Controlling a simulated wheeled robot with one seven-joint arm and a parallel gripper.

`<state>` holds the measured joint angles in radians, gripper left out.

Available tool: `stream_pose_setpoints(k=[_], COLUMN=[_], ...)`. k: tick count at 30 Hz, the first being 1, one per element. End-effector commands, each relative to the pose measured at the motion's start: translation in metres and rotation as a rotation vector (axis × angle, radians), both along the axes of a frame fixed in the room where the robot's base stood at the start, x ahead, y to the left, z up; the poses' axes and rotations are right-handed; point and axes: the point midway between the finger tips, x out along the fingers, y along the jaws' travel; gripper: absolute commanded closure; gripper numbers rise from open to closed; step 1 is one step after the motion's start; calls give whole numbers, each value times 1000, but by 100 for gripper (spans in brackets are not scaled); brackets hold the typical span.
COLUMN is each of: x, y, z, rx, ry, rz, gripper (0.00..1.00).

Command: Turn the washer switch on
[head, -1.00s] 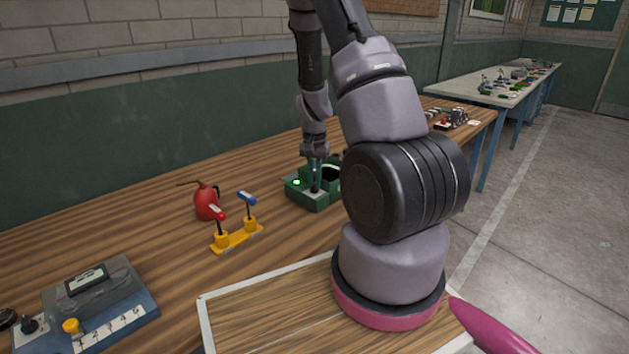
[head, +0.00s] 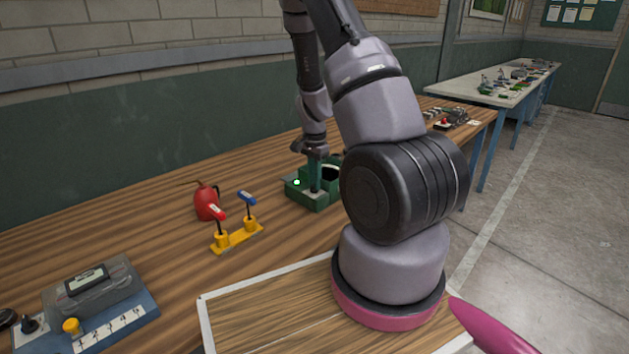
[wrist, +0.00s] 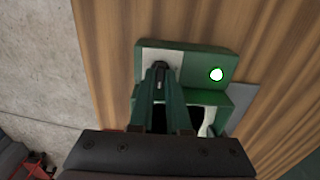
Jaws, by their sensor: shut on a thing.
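The washer (head: 322,203) is a small green unit with a dark round opening, standing on the wooden bench. Its indicator light (head: 297,182) glows green; the light also shows in the wrist view (wrist: 216,74). My gripper (head: 316,187) reaches down onto the washer's front part. In the wrist view the gripper's fingers (wrist: 160,72) are closed together on the washer switch (wrist: 161,66), over a pale plate. The fingers hide most of the switch, so its exact tilt cannot be told.
A yellow base with red and blue levers (head: 237,238) stands left of the washer, with a red can (head: 205,202) behind it. A grey-and-blue box (head: 95,300) is at the front left. My arm covers the bench right of the washer.

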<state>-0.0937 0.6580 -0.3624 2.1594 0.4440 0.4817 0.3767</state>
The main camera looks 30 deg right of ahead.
Motion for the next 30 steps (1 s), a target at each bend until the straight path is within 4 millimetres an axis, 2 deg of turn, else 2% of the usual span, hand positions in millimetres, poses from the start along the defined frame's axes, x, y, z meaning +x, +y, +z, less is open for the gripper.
stream_pose_setpoints(k=[8,9,10,19,22,26,30], x=[1,1,1,0,1,2,2], y=[0,0,0,0,0,0,1], z=[1,1,1,1,7,27,56], rx=[-1,-1,-1,-1,-1,-1,0], ry=[-4,-4,-3,-1,-4,-7,-6], rz=[0,0,0,1,2,3,3], gripper=[100,81,72,72,72,72,72])
